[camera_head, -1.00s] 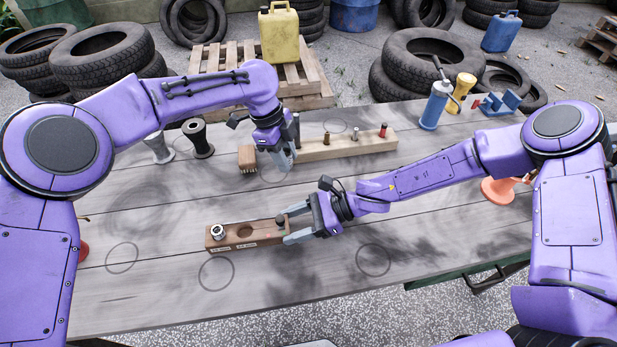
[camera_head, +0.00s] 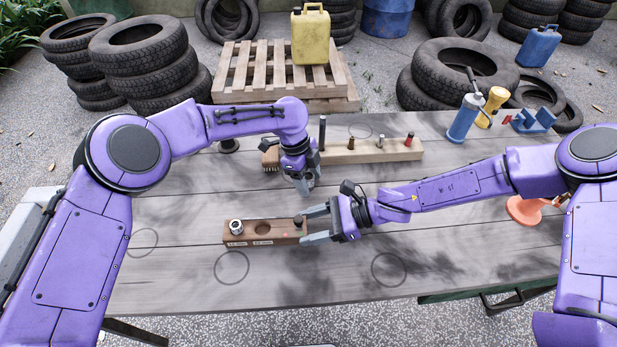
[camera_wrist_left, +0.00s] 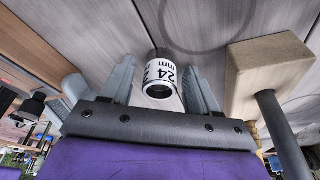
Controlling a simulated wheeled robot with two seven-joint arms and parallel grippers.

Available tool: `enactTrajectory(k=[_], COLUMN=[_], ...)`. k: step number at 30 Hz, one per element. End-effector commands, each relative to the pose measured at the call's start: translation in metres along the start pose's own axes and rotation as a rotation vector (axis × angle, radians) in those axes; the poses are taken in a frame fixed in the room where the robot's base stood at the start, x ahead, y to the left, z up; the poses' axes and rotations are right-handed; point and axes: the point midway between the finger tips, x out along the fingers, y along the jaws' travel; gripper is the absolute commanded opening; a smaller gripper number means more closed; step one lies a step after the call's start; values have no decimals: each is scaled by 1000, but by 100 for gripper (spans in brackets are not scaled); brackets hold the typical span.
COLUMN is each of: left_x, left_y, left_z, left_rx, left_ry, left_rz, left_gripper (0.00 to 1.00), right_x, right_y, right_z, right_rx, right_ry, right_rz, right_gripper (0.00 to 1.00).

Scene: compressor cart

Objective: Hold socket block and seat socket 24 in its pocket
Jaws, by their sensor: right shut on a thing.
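The brown socket block (camera_head: 283,237) lies on the table, with a chrome socket (camera_head: 236,226) in its left pocket, an empty round pocket (camera_head: 263,228) in the middle and a small dark piece (camera_head: 298,219) at its right end. My right gripper (camera_head: 316,224) is shut on the block's right end. My left gripper (camera_head: 306,187) is low behind the block's right end. In the left wrist view, socket 24 (camera_wrist_left: 163,75), with a white "24 mm" band, is between its fingers (camera_wrist_left: 160,85). A gap shows at one finger, so the jaws look open. The socket's far end is hard to see.
A blue-and-grey hand tool (camera_head: 465,118) and an orange piece (camera_head: 524,208) are at the right. The table's front is clear.

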Motion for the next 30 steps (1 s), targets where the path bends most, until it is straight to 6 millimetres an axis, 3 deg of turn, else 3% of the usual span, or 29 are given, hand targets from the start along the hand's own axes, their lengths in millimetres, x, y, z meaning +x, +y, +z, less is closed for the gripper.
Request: enactTrajectory(k=[8,18,25,28,30], left_x=[-10,-92,-121,-126,-129], left_y=[0,-1,0,-1,-2], left_z=[0,0,-2,-11,-20], left_rx=[-1,0,12,174,372], left_ry=[-1,-2,-3,-55,-118], left_rz=[-2,-4,1,14,37], left_gripper=[60,60,64,64,64], right_x=[0,0,0,0,0], right_y=[0,0,0,0,0], right_z=[0,0,0,0,0], right_rx=[0,0,0,0,0], right_ry=[0,0,0,0,0], right_rz=[0,0,0,0,0], right_gripper=[20,20,20,20,20])
